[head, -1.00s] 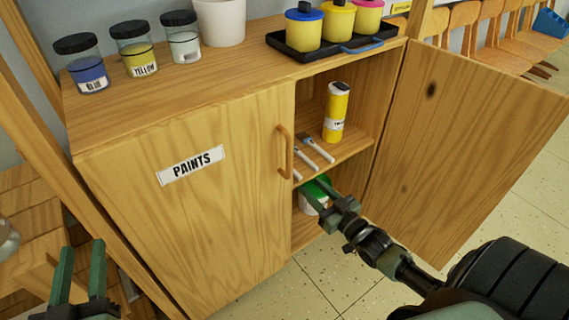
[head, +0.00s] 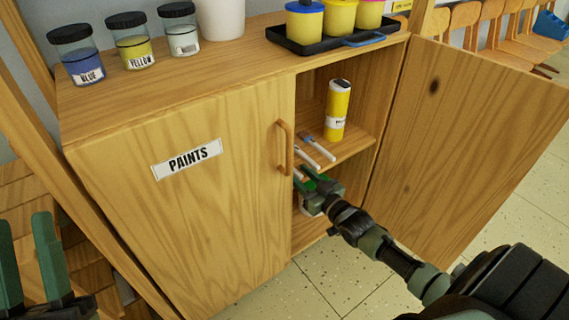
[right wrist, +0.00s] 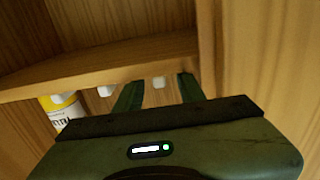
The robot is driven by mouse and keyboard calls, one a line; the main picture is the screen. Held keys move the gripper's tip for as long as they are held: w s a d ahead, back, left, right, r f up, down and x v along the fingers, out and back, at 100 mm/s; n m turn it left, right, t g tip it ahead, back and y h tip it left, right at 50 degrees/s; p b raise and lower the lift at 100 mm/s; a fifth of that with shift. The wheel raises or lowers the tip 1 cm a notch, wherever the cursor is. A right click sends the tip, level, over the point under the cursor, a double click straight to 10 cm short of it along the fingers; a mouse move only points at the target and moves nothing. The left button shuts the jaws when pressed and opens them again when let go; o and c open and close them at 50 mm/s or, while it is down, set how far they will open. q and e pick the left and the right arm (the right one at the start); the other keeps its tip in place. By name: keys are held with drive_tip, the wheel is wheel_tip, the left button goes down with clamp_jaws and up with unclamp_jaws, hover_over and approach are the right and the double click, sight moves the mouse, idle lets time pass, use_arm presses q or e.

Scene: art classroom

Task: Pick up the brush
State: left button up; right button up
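Two slim brushes with pale handles lie on the upper shelf inside the open cabinet (head: 203,205). One brush (head: 319,149) shows clearly in the head view. The other (head: 298,174) is nearer the closed door and partly hidden by it and my right gripper. My right gripper (head: 304,180) is at the shelf's front edge. In the right wrist view its fingers are apart, and a pale handle end (right wrist: 158,82) shows between them, with no clear contact. A second pale end (right wrist: 105,91) is outside the fingers. My left gripper (head: 30,265) is open and empty at bottom left.
A yellow bottle (head: 338,110) stands on the same shelf, also in the right wrist view (right wrist: 60,112). A can (head: 305,209) is below, mostly hidden. The open right door (head: 470,140) borders my right arm. Jars and a black tray (head: 290,45) stand on top.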

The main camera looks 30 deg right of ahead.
clamp_jaws()
drive_tip(key=shift+r, duration=0.15)
